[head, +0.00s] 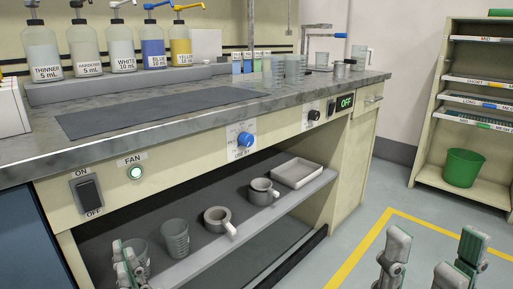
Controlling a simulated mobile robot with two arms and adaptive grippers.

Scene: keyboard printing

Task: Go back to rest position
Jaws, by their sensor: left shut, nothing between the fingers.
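My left gripper (129,262) is at the lower left, in front of the bench's lower shelf. Its fingers are together and hold nothing. It partly hides a clear beaker on that shelf. My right gripper (435,250) is at the lower right, over the open floor by the yellow line. Its fingers are wide apart with nothing between them.
The workbench (150,107) carries several pump bottles (43,50) and beakers. Its lower shelf (245,217) holds a beaker (175,238), two mugs (218,219) (262,192) and a white tray (297,173). A rack with a green bin (462,168) stands right. Floor between is clear.

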